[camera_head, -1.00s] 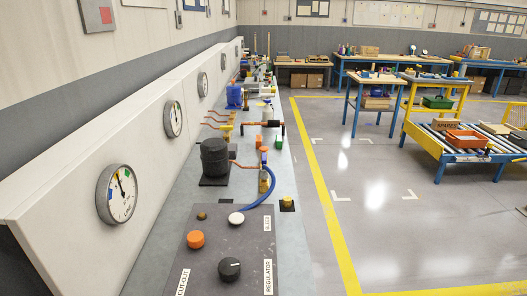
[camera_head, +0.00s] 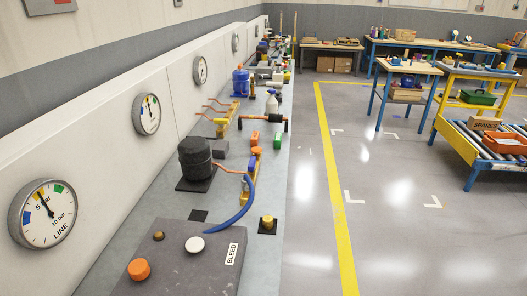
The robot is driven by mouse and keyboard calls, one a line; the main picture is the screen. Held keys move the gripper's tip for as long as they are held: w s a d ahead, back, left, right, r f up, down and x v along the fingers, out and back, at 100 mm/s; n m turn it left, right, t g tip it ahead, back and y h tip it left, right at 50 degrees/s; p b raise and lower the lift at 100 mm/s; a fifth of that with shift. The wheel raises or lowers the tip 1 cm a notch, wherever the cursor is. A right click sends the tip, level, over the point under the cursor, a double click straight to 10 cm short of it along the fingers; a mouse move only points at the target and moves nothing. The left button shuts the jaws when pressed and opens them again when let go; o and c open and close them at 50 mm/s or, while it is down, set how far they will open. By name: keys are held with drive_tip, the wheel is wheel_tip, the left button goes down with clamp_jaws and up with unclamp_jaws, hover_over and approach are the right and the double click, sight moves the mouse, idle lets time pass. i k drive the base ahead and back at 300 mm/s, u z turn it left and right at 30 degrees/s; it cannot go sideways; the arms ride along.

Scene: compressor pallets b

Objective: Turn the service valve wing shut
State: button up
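A small yellow fitting with an orange part on it (camera_head: 251,165) stands on the bench beside the black cylindrical compressor (camera_head: 195,157). A copper pipe runs to it from the compressor, and a blue hose (camera_head: 240,208) curves down from it to the dark panel. A yellow capped piece (camera_head: 267,222) stands on a black square to its right. Which piece is the service valve, and how its wing is turned, I cannot tell at this size. My gripper is not in view.
The dark panel (camera_head: 172,262) carries an orange knob (camera_head: 138,269), a white knob (camera_head: 194,244) and a BLEED label. Round gauges (camera_head: 42,213) line the wall. More bench equipment stands farther back. Clear floor (camera_head: 390,230) lies right of the yellow line.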

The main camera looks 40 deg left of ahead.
sight(252, 166)
drive_tip(key=z, duration=0.05)
drive_tip(key=i, duration=2)
drive_tip(key=u, duration=3.6)
